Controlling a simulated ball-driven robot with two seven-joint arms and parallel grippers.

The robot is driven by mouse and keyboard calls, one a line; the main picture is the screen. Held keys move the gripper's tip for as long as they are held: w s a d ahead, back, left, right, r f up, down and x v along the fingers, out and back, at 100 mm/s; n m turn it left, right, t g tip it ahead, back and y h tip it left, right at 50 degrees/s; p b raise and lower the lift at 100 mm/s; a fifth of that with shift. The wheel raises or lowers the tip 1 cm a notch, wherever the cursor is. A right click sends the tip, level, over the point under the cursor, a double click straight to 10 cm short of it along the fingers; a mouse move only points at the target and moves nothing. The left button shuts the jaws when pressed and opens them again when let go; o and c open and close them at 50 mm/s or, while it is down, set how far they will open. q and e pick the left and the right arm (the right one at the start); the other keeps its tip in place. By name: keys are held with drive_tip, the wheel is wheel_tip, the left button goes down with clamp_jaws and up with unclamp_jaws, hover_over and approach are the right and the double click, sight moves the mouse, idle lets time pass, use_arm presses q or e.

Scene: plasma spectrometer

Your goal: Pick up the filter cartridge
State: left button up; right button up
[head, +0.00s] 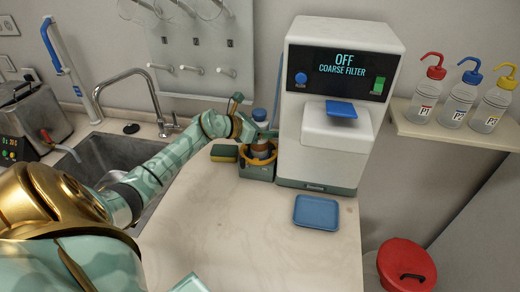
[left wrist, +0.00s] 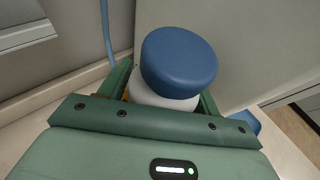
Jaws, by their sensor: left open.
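A blue-capped object (head: 259,114) with a pale body stands at the dark green caddy (head: 257,172), left of the spectrometer. I cannot tell for sure that it is the filter cartridge. In the left wrist view, its round blue cap (left wrist: 179,62) and white neck sit between the green fingers of my left gripper. My left gripper (head: 263,138) is open, with its fingers on either side of the object; contact is not clear. The object's lower part is hidden by the gripper and caddy.
The white spectrometer (head: 345,60) reads "OFF, COARSE FILTER" and stands close right of the gripper. A blue tray (head: 316,212) lies on the counter. A sponge (head: 224,153) is left of the caddy. A sink (head: 120,160) is at left. The front counter is mostly clear.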

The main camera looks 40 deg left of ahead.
use_arm(q)
drive_tip(key=c, duration=0.3)
drive_tip(key=shift+r, duration=0.1)
clamp_jaws()
